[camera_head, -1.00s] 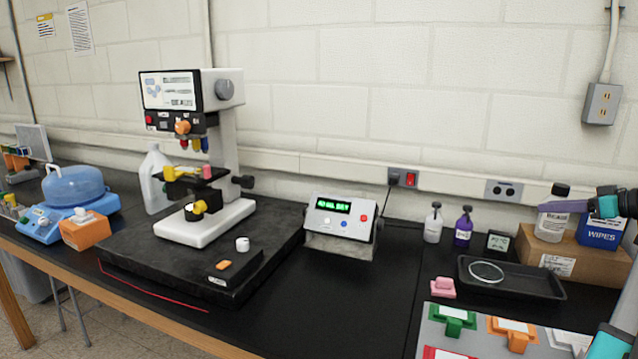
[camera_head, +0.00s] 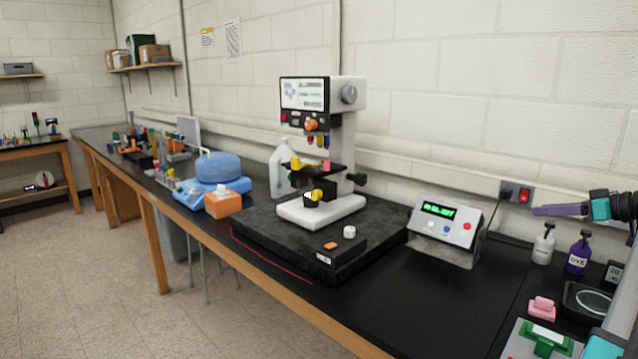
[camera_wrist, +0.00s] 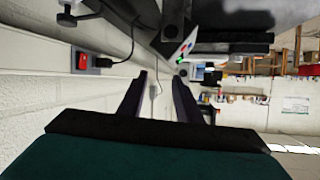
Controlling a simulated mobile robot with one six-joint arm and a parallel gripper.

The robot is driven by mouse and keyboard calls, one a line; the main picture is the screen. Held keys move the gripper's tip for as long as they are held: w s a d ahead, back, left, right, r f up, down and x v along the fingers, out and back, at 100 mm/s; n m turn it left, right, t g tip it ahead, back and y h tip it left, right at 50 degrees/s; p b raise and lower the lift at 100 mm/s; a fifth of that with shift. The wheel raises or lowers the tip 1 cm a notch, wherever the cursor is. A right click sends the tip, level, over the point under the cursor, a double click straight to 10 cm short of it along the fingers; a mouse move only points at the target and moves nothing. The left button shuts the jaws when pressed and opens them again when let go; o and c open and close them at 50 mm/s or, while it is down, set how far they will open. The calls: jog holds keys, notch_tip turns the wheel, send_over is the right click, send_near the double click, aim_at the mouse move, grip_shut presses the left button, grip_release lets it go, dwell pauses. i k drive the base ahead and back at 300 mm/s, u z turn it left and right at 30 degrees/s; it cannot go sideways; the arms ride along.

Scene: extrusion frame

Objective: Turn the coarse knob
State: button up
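A microscope-like instrument (camera_head: 338,150) stands on a black slab in the middle of the head view. It carries a grey round knob (camera_head: 348,94) high on its right side, a black knob (camera_head: 357,179) low on the right, and an orange knob (camera_head: 311,125) on the front. No readable label shows which is the coarse knob. My gripper (camera_head: 540,210) is at the right edge, well right of the instrument and apart from it. In the wrist view my gripper (camera_wrist: 160,80) has its two dark fingers spread, with nothing between them.
A control box (camera_head: 445,231) with a green display stands between the instrument and my gripper. A blue scale (camera_head: 205,190) and orange box (camera_head: 222,203) are left of the slab. Open floor lies at the left.

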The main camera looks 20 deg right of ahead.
aim_at(360, 178)
jog(key=u, duration=0.4)
jog(key=k, duration=0.75)
jog(key=z, duration=0.2)
jog(key=i, duration=1.7)
jog(key=u, duration=0.25)
